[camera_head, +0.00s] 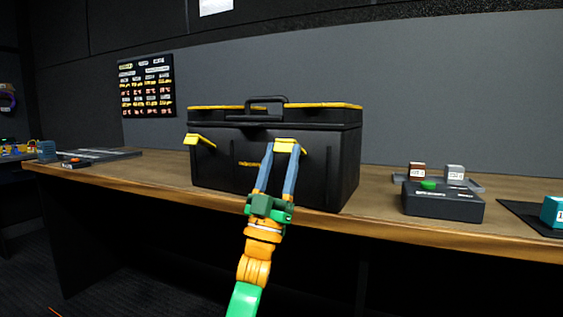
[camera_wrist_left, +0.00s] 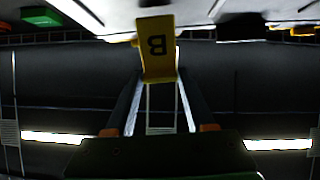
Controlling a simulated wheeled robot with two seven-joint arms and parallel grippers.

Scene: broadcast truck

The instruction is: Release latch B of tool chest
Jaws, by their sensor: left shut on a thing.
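The black tool chest (camera_head: 230,160) stands closed on the wooden bench, with a yellow-trimmed lid and a top handle. Its front carries two yellow latches. The left latch (camera_head: 200,140) juts out from the front, with nothing touching it. The right latch (camera_head: 287,145) is held by my left gripper (camera_head: 278,153), whose two blue-grey fingers reach up to it from below. In the left wrist view this latch (camera_wrist_left: 157,50) bears an upside-down letter B and sits between the fingertips (camera_wrist_left: 158,82). Its hinge side is hard to make out. My right gripper is out of view.
The wooden bench (camera_head: 385,220) has free room right of the chest. A dark box with a green button (camera_head: 440,201) and small blocks (camera_head: 454,172) stand further right. A teal block (camera_head: 552,211) lies at the right edge. A label board (camera_head: 146,85) hangs on the wall.

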